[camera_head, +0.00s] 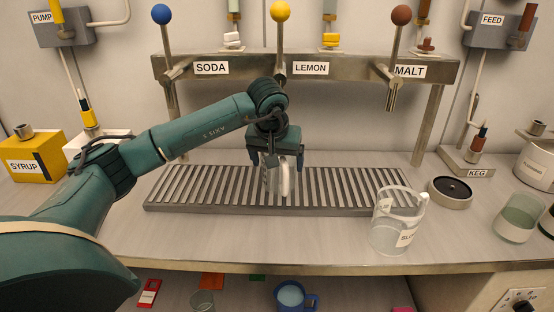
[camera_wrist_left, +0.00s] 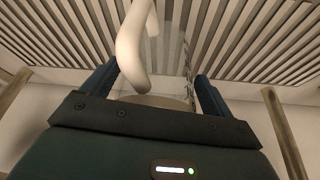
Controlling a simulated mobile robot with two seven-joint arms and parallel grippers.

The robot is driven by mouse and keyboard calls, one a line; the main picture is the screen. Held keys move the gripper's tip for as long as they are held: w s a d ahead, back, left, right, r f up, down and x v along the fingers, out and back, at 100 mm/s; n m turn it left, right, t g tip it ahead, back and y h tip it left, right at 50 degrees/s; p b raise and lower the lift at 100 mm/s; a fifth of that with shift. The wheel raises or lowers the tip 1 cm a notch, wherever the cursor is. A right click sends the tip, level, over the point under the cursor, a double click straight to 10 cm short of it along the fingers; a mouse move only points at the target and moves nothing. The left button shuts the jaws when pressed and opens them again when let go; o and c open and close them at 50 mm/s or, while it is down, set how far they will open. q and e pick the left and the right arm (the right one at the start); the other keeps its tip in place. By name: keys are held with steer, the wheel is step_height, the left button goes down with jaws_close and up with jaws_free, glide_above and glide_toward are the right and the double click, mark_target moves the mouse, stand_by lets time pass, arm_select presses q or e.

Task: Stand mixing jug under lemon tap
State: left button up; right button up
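The mixing jug (camera_head: 295,177) is clear, with a thick white handle, and is below the LEMON tap, over the slatted drip grate (camera_head: 225,188). My left gripper (camera_head: 276,160) points down with its fingers on either side of the jug, and looks shut on it. In the left wrist view the white handle (camera_wrist_left: 130,50) runs up between the fingers, in front of the jug's clear wall. I cannot tell whether the jug's base touches the grate. The lemon tap (camera_head: 280,45) has a yellow knob; my wrist hides its spout. My right gripper is not in view.
The SODA tap (camera_head: 166,50) and MALT tap (camera_head: 398,50) flank the lemon tap. A clear jug labelled SLOPS (camera_head: 397,222) stands at the counter's front right, near a round dark-topped disc (camera_head: 450,192). A yellow SYRUP box (camera_head: 32,157) is at left. A blue mug (camera_head: 291,295) sits below the counter.

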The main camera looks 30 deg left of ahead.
mark_target(277, 171)
arm_select(q)
steer(key=shift+o, duration=1.3)
steer(key=s, duration=0.1)
steer(key=s+d, duration=0.1)
steer(key=r+p, duration=0.1)
steer(key=shift+s+d, duration=0.25)
steer(key=shift+s, duration=0.15)
steer(key=shift+s+d+r+p, duration=0.1)
steer(key=shift+s+d+r, duration=0.25)
steer(key=shift+s, duration=0.35)
steer(key=shift+s+d+r+p, duration=0.2)
steer(key=shift+s+d, duration=0.3)
steer(key=shift+s, duration=0.25)
steer(key=shift+s+d+r+p, duration=0.1)
steer(key=shift+s+d+r, duration=0.25)
steer(key=shift+s, duration=0.35)
steer(key=v, duration=1.3)
